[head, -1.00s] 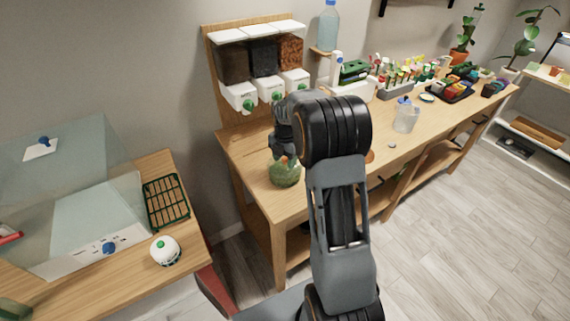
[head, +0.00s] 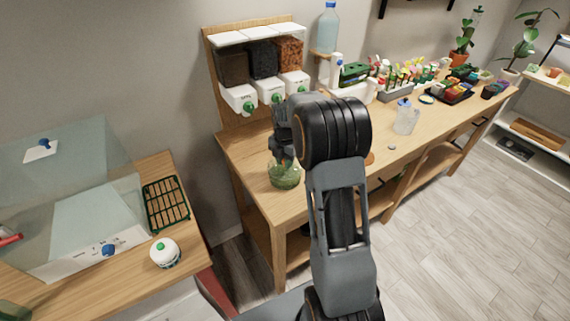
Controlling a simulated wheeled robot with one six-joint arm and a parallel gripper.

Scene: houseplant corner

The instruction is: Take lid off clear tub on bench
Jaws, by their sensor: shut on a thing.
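A clear round tub (head: 285,182) with green content stands at the near left end of the wooden bench (head: 270,205). My gripper (head: 285,157) points down at the top of the tub, left of my dark arm. It is shut on the lid at the tub's top, but the fingers largely hide the lid. I cannot tell whether the lid still touches the tub's rim.
Behind the gripper stands a rack with white-lidded dispensers (head: 263,62). A clear jug (head: 405,118) and a black tray (head: 449,94) stand farther right on the bench. A side table at left holds a clear box (head: 75,185), a green rack (head: 166,203) and a white round pot (head: 165,253).

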